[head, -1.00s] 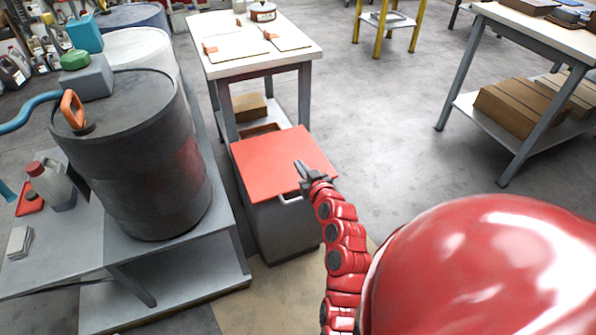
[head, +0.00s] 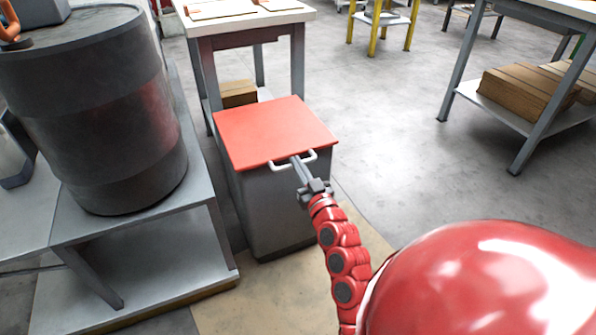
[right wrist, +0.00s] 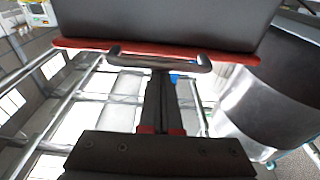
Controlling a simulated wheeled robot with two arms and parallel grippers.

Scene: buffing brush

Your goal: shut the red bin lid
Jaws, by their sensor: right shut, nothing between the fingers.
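The red bin lid (head: 275,132) lies flat over the grey bin (head: 275,213), with no clear gap along its front edge. A pale U-shaped handle (head: 311,156) sticks out at the lid's front edge. My right gripper (head: 299,165) is shut and empty, its fingertips at the middle of the handle. In the right wrist view, the fingers (right wrist: 160,82) point at the dark handle (right wrist: 190,59) below the red lid edge (right wrist: 85,43), and the bin wall (right wrist: 165,20) fills the top. I cannot tell whether the fingers touch the handle. My left gripper is out of view.
A dark drum (head: 95,115) stands on a grey bench (head: 195,200) left of the bin. A table (head: 245,20) with a box (head: 238,93) on its lower shelf is behind the bin. The floor to the right (head: 390,130) is clear.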

